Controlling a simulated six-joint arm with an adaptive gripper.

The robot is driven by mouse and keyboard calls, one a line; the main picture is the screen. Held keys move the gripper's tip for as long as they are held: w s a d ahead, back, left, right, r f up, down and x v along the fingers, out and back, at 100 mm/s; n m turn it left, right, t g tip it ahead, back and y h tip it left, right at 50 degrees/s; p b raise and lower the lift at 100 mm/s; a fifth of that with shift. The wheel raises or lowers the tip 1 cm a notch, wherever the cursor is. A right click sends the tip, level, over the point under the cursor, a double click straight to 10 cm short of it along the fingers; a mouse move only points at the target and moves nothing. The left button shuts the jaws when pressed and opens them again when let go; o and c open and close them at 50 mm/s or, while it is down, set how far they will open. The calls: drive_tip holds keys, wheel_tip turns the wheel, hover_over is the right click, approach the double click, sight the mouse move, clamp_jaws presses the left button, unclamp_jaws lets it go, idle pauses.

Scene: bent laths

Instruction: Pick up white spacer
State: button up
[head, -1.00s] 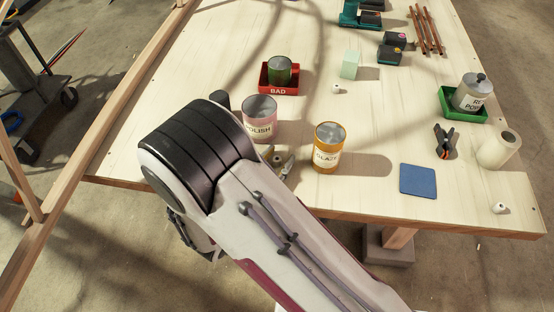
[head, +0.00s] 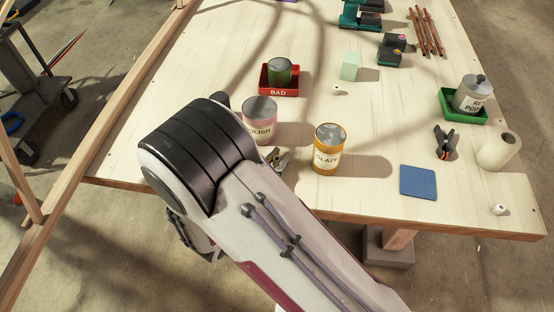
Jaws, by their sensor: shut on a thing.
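My gripper (head: 277,159) shows only as its fingertips, low at the table between the pink POLISH can and the orange GLAZE can. My own arm hides the rest of it. The fingertips are shut on a small pale thing, which appears to be the white spacer; it is mostly covered by the fingers. I cannot tell whether it still touches the table.
The POLISH can (head: 261,121) and GLAZE can (head: 328,149) stand close to my gripper. A red BAD tray (head: 279,93) holds a green can. Small white pieces lie further back (head: 338,90) and at front right (head: 499,209). A blue pad (head: 417,181) lies right.

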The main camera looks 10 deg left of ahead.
sight(277, 158)
drive_tip(key=shift+r, duration=4.7)
drive_tip(key=shift+r, duration=0.15)
